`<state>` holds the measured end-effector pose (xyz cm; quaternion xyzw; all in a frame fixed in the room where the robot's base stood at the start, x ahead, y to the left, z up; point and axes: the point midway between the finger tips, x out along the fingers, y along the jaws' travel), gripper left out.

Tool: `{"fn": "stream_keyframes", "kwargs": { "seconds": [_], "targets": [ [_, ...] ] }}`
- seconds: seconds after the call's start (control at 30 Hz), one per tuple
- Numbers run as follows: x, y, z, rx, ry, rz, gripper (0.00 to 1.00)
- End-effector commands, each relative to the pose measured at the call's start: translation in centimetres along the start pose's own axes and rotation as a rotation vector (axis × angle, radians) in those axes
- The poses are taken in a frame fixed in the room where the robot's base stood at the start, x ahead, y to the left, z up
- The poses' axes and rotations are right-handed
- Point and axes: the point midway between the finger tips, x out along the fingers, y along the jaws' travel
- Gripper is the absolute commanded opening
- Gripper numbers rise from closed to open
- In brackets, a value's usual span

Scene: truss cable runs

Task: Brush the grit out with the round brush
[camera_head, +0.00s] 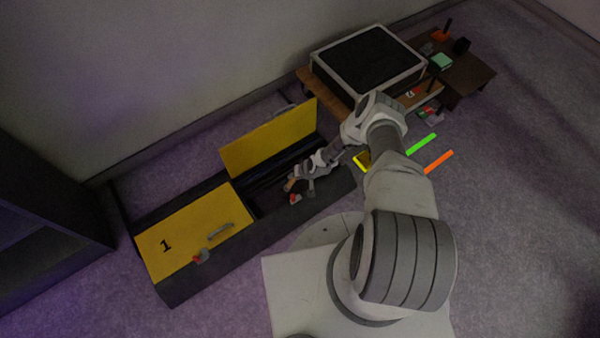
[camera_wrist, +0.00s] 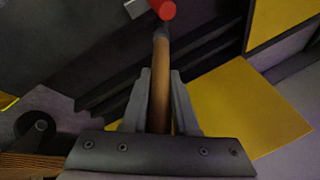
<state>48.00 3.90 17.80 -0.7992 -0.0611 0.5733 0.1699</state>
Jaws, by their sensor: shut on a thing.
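My gripper (camera_head: 308,172) is at the open right compartment of a long dark box (camera_head: 215,262), close to its front wall. In the wrist view my gripper (camera_wrist: 161,80) is shut on a wooden handle (camera_wrist: 161,88), which I take to be the round brush. The handle runs away from the jaws and narrows to a dark end; bristles cannot be made out. In the head view the brush (camera_head: 289,185) shows only as a small tan bit beside the jaws. The right yellow lid (camera_head: 268,140) stands open. I cannot make out any grit in the dark compartment.
The left lid (camera_head: 190,240), marked 1, is shut. A red latch (camera_head: 295,197) is on the front wall; a red end (camera_wrist: 163,9) shows near the brush tip. A framed black panel (camera_head: 368,60) and low benches stand behind right. Green (camera_head: 421,144) and orange (camera_head: 438,161) strips lie right.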

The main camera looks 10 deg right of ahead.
Motion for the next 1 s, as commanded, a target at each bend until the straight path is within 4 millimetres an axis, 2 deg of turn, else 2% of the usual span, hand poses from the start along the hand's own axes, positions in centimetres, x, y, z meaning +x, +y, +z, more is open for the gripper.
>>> {"fn": "stream_keyframes", "kwargs": {
  "seconds": [0.03,0.37,1.0],
  "targets": [
    [0.2,-0.4,0.8,0.001,-0.014,-0.003,0.00],
    [0.1,-0.5,1.1,0.003,-0.019,-0.004,0.00],
    [-5.2,-2.3,-1.1,0.001,-0.008,-0.001,0.00]
  ]
}}
